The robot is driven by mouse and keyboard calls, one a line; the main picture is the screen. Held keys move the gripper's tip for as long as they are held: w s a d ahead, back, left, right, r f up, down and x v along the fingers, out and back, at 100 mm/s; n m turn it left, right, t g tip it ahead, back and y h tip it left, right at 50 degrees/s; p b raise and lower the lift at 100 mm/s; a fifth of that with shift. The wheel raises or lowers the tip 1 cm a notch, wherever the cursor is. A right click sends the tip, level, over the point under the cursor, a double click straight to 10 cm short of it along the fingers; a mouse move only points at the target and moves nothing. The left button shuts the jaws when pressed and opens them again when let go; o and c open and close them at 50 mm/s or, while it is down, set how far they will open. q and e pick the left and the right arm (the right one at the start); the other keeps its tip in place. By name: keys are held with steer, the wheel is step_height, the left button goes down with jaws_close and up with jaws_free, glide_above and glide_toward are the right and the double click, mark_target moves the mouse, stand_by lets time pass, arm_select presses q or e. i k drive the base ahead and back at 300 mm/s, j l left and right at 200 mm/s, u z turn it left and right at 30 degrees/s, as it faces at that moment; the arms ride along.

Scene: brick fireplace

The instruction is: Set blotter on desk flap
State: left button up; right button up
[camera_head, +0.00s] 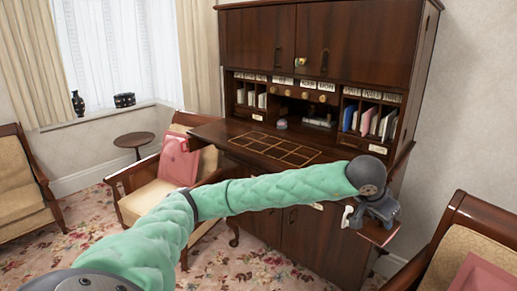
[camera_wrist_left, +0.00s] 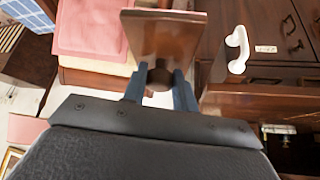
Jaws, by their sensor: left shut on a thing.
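The desk flap (camera_head: 215,131) is a dark wooden surface folded out from the tall cabinet, with a gold-lined grid on it. My left gripper (camera_head: 378,212) is to the right of the flap and lower, in front of the cabinet's right side. In the left wrist view, its two blue-grey fingers (camera_wrist_left: 160,92) are shut on the dark knob of a reddish-brown wooden piece, which looks like the blotter (camera_wrist_left: 165,35). In the head view, the blotter (camera_head: 380,234) shows just under the gripper, clear of the flap. My right gripper is in neither view.
A white curved handle-like item (camera_wrist_left: 237,50) shows near the cabinet front, beside the gripper. Pigeonholes (camera_head: 368,118) with papers stand behind the flap. An armchair with a pink cushion (camera_head: 180,158) is left of the flap. Another armchair (camera_head: 470,245) is at the right.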

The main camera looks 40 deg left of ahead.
mark_target(297, 156)
steer(key=i+j+u, duration=0.1)
steer(key=i+u, duration=0.2)
steer(key=u, duration=0.15)
steer(key=i+u, duration=0.3)
steer(key=u, duration=0.15)
steer(key=i+l+u, duration=0.1)
steer(key=i+u, duration=0.2)
steer(key=u, duration=0.15)
